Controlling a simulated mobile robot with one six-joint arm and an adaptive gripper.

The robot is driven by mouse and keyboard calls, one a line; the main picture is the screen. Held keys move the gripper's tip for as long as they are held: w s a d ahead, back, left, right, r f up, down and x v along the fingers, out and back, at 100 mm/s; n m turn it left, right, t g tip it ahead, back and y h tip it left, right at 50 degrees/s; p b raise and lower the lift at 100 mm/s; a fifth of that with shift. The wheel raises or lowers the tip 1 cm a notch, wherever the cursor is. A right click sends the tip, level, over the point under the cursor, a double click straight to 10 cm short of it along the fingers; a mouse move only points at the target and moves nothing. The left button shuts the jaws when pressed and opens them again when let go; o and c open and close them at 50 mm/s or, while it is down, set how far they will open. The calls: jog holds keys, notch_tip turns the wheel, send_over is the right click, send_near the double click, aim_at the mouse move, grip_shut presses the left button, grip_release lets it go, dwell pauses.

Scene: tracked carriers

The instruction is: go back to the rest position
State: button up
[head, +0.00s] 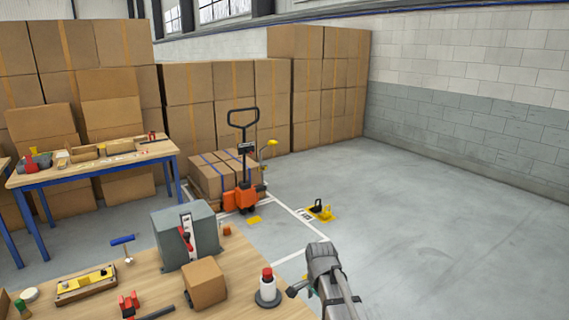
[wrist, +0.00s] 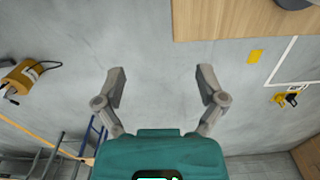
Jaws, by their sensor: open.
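My gripper (wrist: 160,88) shows in the wrist view with its two grey fingers spread apart and nothing between them. Bare grey floor lies behind the fingers. In the head view my arm (head: 328,275) reaches up from the bottom edge, just right of the wooden table (head: 235,270). The fingers cannot be made out in the head view. The table's edge also shows at the top right of the wrist view (wrist: 225,20), apart from the fingers.
On the table stand a grey machine (head: 187,236), a cardboard box (head: 205,284) and a red-topped white item (head: 267,288). An orange pallet truck (head: 246,196) and stacked cartons (head: 225,95) stand behind. The floor at right (head: 450,230) is clear. A yellow machine (wrist: 22,75) is at left in the wrist view.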

jog(key=s+d+n, duration=0.7)
jog(key=s+n, duration=0.4)
jog(key=shift+s+n, duration=0.15)
jog(key=shift+n, duration=0.25)
jog(key=shift+d, duration=0.1)
dwell(0.7)
